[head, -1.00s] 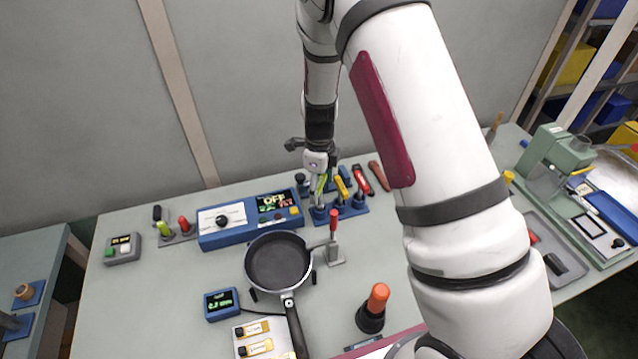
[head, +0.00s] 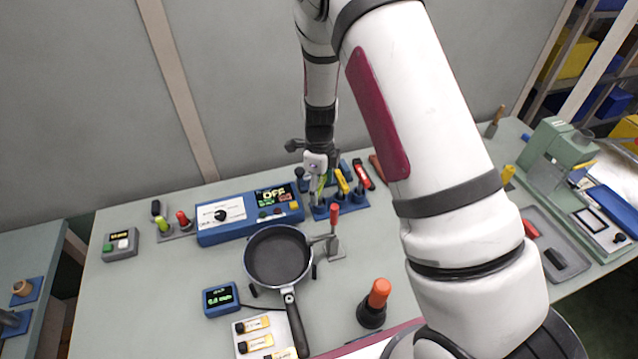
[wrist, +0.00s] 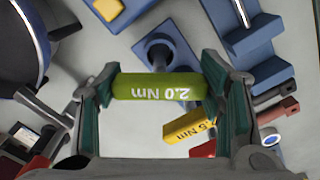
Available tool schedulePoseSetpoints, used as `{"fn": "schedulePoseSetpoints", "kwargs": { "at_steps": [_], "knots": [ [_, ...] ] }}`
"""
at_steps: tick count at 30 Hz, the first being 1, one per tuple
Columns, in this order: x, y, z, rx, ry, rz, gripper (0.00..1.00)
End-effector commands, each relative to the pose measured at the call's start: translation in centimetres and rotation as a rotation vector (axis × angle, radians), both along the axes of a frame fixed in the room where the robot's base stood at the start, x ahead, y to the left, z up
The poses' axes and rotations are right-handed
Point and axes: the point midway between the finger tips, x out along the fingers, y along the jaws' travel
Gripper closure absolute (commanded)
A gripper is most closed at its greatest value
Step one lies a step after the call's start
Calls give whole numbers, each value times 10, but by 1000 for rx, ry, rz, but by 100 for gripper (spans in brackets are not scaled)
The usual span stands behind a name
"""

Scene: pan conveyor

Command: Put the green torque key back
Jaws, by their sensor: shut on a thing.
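The green torque key (wrist: 158,86), marked 2.0 Nm, lies across the wrist view between the two fingers of my gripper (wrist: 166,100). My gripper is shut on its handle. The key's thin shaft points toward a blue block with a round socket (wrist: 165,48); I cannot tell whether the tip is inside it. In the head view my gripper (head: 319,178) is over the left part of the blue key rack (head: 352,207), with the green key (head: 320,185) partly hidden by the fingers. A yellow key (head: 342,182) stands in the rack right beside it.
A red key (head: 363,175) stands farther right on the rack. A blue control box (head: 245,228) is close to the left. A frying pan (head: 278,256) and a red-handled clamp (head: 334,225) are in front. A black-and-orange tool (head: 376,300) stands nearer me.

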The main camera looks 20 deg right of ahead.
Motion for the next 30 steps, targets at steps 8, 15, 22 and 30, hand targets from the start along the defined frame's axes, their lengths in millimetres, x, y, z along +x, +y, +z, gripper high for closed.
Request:
{"fn": "schedulePoseSetpoints", "kwargs": {
  "at_steps": [8, 15, 22, 30],
  "knots": [
    [0, 0, -6, -1, -1, 0, 71],
    [0, 0, -6, -1, -1, 0, 14],
    [0, 0, -5, -1, -1, 0, 14],
    [1, 1, 31, 0, -6, 2, 14]
  ]
}}
